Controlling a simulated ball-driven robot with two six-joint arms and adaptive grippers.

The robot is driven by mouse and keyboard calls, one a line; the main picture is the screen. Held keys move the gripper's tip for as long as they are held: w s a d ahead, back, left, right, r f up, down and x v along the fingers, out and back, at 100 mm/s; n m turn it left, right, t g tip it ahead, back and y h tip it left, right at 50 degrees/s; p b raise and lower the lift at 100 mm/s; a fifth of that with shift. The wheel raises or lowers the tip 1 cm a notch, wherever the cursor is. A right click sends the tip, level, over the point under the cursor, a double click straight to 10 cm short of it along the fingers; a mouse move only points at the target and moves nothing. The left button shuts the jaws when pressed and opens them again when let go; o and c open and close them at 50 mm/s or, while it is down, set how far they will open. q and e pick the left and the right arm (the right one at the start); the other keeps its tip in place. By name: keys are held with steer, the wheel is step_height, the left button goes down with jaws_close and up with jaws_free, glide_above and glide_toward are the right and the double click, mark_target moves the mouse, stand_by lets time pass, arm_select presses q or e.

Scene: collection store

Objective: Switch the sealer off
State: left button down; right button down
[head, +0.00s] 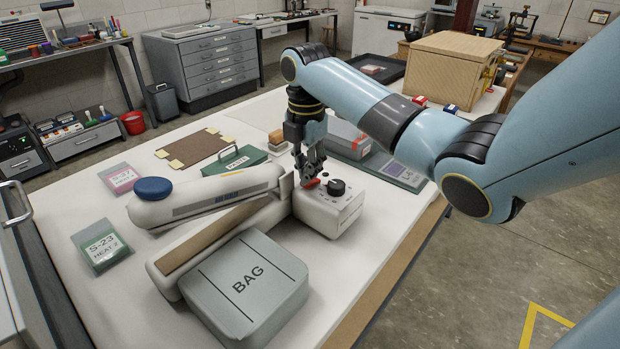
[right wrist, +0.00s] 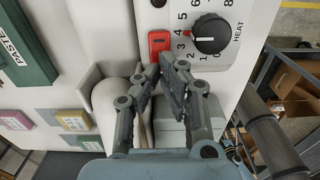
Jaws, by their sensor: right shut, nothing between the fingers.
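The sealer (head: 205,200) is a long cream machine on the table, its blue-capped arm raised above the base. Its control box (head: 335,215) carries a black heat knob (head: 337,187), also large in the right wrist view (right wrist: 210,34). A red rocker switch (right wrist: 159,43) sits left of the knob on the panel there. My right gripper (head: 308,181) is shut and empty, pointing down at the box's switch side. In the right wrist view its fingertips (right wrist: 167,66) are just below the switch; I cannot tell whether they touch. My left gripper is not in view.
A grey-green block marked BAG (head: 247,285) lies in front of the sealer. A green PASTE box (head: 236,160) and a brown board (head: 195,148) lie behind it. A wooden crate (head: 445,70) stands at the back right. Labelled sleeves lie around the table.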

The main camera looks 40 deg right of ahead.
steer(key=shift+f+b, duration=0.3)
steer(key=shift+f, duration=0.4)
steer(key=shift+s+r, duration=0.1)
steer(key=shift+r+p, duration=0.55)
steer(key=shift+p, duration=0.25)
step_height(320, 180, up, 6)
steer(key=p, duration=0.6)
steer(key=shift+f, duration=0.15)
